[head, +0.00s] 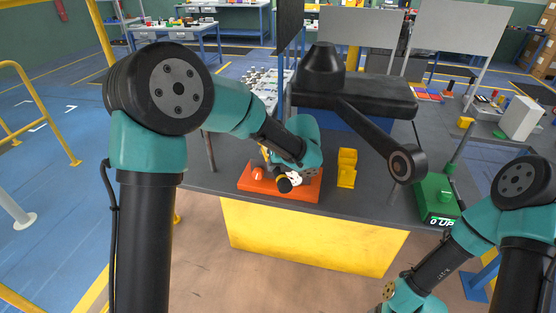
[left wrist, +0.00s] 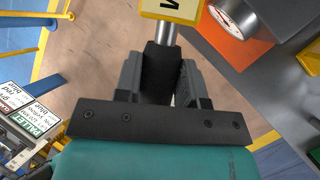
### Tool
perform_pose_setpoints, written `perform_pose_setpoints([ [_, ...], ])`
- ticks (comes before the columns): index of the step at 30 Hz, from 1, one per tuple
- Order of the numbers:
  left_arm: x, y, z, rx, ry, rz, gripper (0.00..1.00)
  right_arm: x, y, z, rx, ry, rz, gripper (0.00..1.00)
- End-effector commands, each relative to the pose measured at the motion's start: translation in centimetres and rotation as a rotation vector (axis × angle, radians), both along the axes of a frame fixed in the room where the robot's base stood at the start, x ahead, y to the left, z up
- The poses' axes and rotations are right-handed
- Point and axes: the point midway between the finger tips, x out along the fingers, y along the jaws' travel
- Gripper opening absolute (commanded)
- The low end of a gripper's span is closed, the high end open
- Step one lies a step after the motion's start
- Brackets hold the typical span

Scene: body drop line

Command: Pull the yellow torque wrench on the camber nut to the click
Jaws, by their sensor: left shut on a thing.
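My left gripper (left wrist: 160,70) is shut on the black grip of the yellow torque wrench (left wrist: 172,9) in the left wrist view. A silver shaft runs from the grip to a yellow part with dark lettering, cut off by the top edge. In the head view, my left arm reaches down over an orange block (head: 252,186) on the bench, and its wrist hides most of the wrench. A white-faced gauge (left wrist: 228,14) sits at the orange block. I cannot pick out the camber nut. The right arm shows at lower right, but its gripper is out of view.
A black suspension arm (head: 370,128) hangs from a dark assembly (head: 355,92) behind the orange block. A yellow holder (head: 347,170) stands right of the block. A green box (head: 437,190) with a lit display is at the bench's right. Bare bench top lies between holder and box.

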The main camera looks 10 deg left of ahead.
Motion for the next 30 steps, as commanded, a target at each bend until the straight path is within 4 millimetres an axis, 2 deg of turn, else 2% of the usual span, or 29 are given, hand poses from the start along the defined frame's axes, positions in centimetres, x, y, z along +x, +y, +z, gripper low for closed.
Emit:
perform_pose_setpoints([
  [10, 0.0, 0.0, -1.8, 0.0, -0.001, 0.0, 0.0, 0.0, 0.0, 0.0, 0.0, 0.0, 0.0, 0.7],
  [30, 0.0, 0.0, -1.7, 0.001, -0.002, 0.0, 0.0, 0.0, 0.0, 0.0, 0.0, 0.0, 0.0, 0.7],
])
